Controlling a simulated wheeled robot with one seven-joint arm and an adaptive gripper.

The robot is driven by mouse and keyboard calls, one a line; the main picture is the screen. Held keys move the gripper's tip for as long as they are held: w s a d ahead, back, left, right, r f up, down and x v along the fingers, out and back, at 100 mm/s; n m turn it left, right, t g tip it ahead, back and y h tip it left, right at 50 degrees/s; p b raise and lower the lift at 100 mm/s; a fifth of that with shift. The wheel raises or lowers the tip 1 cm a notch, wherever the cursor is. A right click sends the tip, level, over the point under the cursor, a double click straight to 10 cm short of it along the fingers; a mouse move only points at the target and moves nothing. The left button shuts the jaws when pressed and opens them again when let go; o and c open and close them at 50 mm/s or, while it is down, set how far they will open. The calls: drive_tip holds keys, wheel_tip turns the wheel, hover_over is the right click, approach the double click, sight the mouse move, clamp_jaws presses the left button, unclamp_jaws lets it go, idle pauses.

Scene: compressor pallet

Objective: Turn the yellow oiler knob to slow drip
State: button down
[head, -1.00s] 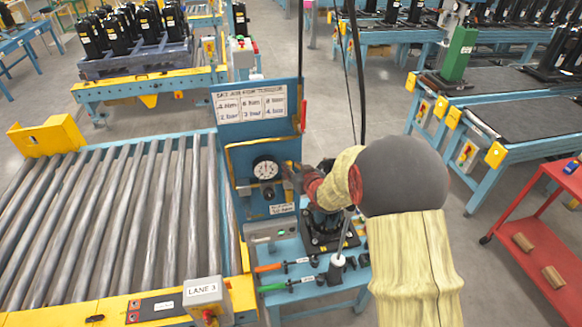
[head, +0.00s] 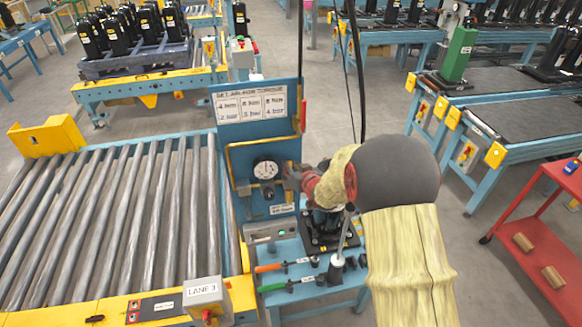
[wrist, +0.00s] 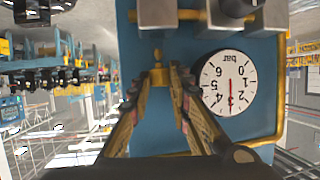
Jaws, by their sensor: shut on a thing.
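The yellow oiler knob (wrist: 158,68) shows in the wrist view against the blue panel, left of the gauge. My gripper (wrist: 160,80) is shut on it, one finger on each side. In the head view my gripper (head: 290,178) reaches the panel just right of the round gauge, and the knob is hidden behind it and my wrist. The wrist view is upside down. The white gauge (wrist: 228,85), marked bar, has a red needle near 3. No drip is visible in either view.
Grey metal blocks (wrist: 180,12) sit along the top of the wrist view, and a yellow pipe frames the panel. Below the panel, a blue bench (head: 315,270) holds tools and a black fixture. A roller conveyor (head: 120,220) lies left; a red cart (head: 530,230) stands right.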

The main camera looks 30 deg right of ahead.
drive_tip(key=shift+w+a+f+m+h+b, duration=0.15)
drive_tip(key=shift+m+h+b, duration=0.4)
drive_tip(key=shift+b, duration=1.15)
drive_tip(key=h+b, duration=0.1)
drive_tip(key=m+b, duration=0.1)
drive_tip(key=shift+a+r+h+b, duration=0.1)
drive_tip(key=shift+r+h+b, duration=0.15)
drive_tip(key=shift+h+b, duration=0.15)
drive_tip(key=shift+r+m+g+h, duration=0.1)
drive_tip(key=shift+m+g+h, duration=0.15)
drive_tip(key=shift+m+g, duration=0.15)
drive_tip(key=shift+w+a+r+m+h, duration=0.1)
drive_tip(key=shift+a+r+m+h, duration=0.1)
drive_tip(key=shift+m+h, duration=0.2)
drive_tip(key=shift+m+h+p, duration=0.25)
drive_tip(key=shift+h+p, duration=0.05)
drive_tip(key=shift+p, duration=0.5)
drive_tip(key=shift+g, duration=0.4)
drive_tip(key=shift+f, duration=0.15)
drive_tip(key=c, duration=1.9)
unclamp_jaws()
drive_tip(key=shift+f, duration=0.1)
drive_tip(key=shift+f, duration=0.1)
